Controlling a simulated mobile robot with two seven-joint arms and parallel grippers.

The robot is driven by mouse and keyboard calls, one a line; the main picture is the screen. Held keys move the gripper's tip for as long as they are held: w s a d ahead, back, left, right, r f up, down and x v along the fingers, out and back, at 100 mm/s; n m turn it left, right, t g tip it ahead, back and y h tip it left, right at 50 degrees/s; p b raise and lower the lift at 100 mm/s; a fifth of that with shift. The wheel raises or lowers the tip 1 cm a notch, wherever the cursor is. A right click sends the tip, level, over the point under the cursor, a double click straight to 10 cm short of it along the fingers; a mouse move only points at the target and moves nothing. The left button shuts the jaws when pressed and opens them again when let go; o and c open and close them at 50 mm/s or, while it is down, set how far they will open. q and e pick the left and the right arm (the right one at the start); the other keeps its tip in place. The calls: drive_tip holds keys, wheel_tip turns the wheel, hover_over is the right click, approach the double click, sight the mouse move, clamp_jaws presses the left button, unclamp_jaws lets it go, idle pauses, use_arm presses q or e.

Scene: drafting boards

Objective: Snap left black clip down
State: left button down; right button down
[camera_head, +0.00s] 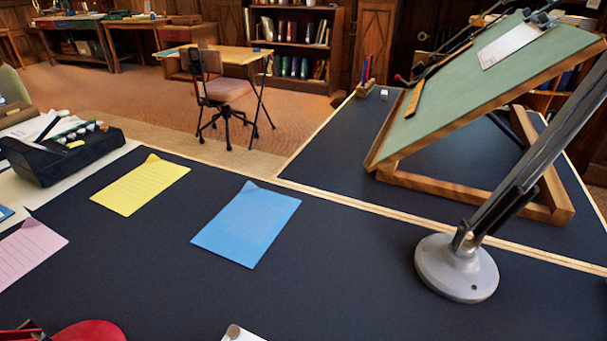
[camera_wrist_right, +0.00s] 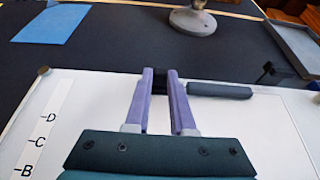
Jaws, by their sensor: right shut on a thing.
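A white board (camera_wrist_right: 265,135) lies below my right gripper, with a strip lettered D, C and B along its left side. My right gripper (camera_wrist_right: 161,82) has purple fingers and is over the board's far edge in the right wrist view. It is shut on a small black clip (camera_wrist_right: 160,75), which is partly hidden between the fingertips. A dark grey bar (camera_wrist_right: 220,90) lies on the far edge, right of the fingers. I cannot tell whether it is part of that clip. In the head view only a white corner (camera_head: 241,334) of the board shows. My left gripper is not in view.
A lamp base (camera_head: 456,267) stands at right, near the tilted green drafting board (camera_head: 470,85). Blue (camera_head: 247,224), yellow (camera_head: 140,186) and pink (camera_head: 30,253) sheets lie on the dark desktop. A red object (camera_head: 90,331) is at the bottom left.

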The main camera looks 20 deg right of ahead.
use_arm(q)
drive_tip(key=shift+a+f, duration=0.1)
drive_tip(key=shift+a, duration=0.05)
use_arm(e)
drive_tip(key=shift+f, duration=0.1)
drive_tip(key=c, duration=0.8)
unclamp_jaws()
drive_tip(key=shift+o, duration=0.2)
